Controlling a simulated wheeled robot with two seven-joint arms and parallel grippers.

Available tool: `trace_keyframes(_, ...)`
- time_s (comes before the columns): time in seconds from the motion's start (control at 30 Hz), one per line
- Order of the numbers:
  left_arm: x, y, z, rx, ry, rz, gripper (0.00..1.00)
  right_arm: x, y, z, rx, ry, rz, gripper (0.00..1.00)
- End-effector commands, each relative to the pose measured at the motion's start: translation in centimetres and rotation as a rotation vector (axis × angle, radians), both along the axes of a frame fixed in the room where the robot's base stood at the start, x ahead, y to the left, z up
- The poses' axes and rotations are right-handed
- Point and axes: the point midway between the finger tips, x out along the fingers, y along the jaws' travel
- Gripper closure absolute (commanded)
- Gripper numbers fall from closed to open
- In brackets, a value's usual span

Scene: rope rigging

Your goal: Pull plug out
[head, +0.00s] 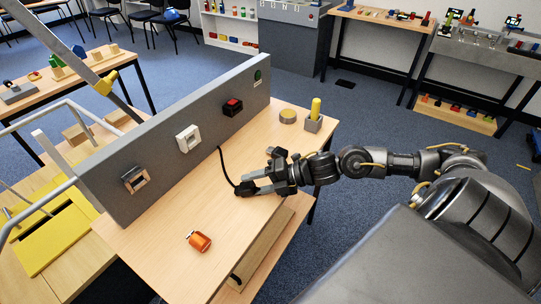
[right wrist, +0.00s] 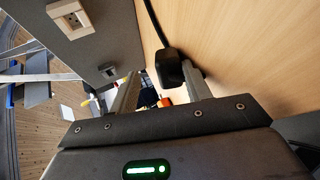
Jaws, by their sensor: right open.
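A black plug (head: 244,188) with a black cord (head: 224,165) is on the wooden table, apart from the grey upright panel (head: 160,150). A white socket (head: 188,138) on the panel has nothing in it. My right gripper (head: 256,180) is open, low over the table at the plug. In the right wrist view the plug (right wrist: 172,68) is close by the right-hand finger of the gripper (right wrist: 158,85); I cannot tell whether they touch. My left gripper is not in view.
The panel also carries a metal-framed fitting (head: 135,179), a black box with red (head: 232,107) and a green round part (head: 258,75). An orange object (head: 199,241) lies at the front. A yellow peg in a grey block (head: 314,115) and a round disc (head: 288,116) stand at the far end.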

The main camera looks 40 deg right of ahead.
Motion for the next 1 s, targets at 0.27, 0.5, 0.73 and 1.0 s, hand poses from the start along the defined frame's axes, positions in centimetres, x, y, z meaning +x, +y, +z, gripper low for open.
trace_keyframes(0.27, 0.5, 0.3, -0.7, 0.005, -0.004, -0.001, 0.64, -3.1, -3.4, 2.0, -0.003, -0.001, 0.003, 0.48)
trace_keyframes(0.5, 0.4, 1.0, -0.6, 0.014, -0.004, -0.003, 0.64, -4.1, -4.8, 3.1, 0.003, -0.01, 0.001, 0.48)
trace_keyframes(0.73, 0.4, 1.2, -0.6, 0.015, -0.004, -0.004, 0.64, -4.3, -5.0, 3.4, 0.007, -0.014, 0.001, 0.48)
trace_keyframes(1.0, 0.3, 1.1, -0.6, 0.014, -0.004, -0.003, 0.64, -4.3, -4.9, 3.5, 0.007, -0.015, 0.001, 0.48)
